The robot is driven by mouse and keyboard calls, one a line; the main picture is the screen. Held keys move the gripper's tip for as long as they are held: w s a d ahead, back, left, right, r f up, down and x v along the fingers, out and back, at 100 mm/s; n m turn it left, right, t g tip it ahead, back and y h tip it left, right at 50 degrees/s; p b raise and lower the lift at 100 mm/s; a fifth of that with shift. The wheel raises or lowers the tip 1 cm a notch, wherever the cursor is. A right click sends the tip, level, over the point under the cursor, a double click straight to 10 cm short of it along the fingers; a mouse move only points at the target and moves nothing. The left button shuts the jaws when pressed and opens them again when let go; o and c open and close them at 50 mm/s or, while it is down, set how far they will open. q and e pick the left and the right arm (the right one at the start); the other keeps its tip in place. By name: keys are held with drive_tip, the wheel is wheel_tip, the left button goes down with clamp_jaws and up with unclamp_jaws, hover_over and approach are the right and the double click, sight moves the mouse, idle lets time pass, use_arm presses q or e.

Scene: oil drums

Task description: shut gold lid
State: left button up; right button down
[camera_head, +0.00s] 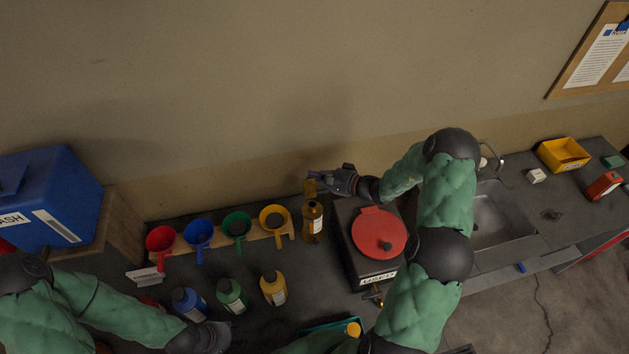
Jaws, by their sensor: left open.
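A tall amber-gold bottle (312,224) with a pale label stands upright at the back of the bench, left of the black box. A gold piece that looks like its raised lid (311,188) shows above its neck. My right gripper (317,179) is at this gold piece, reaching in from the right. The fingers are small and dark, so whether they grip or only touch it is unclear. My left gripper (215,337) is low in the view, near the blue and green bottles, open, with its fingertips hard to make out.
A black box with a red round lid (378,232) stands beside the bottle, under my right arm. Coloured funnels sit in a wooden rack (222,240). Blue, green (232,296) and yellow (273,289) bottles stand in front. A sink (498,215) is at right.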

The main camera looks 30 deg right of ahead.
use_arm(q)
drive_tip(key=shift+f+b, duration=0.9)
drive_tip(key=shift+f, duration=0.3)
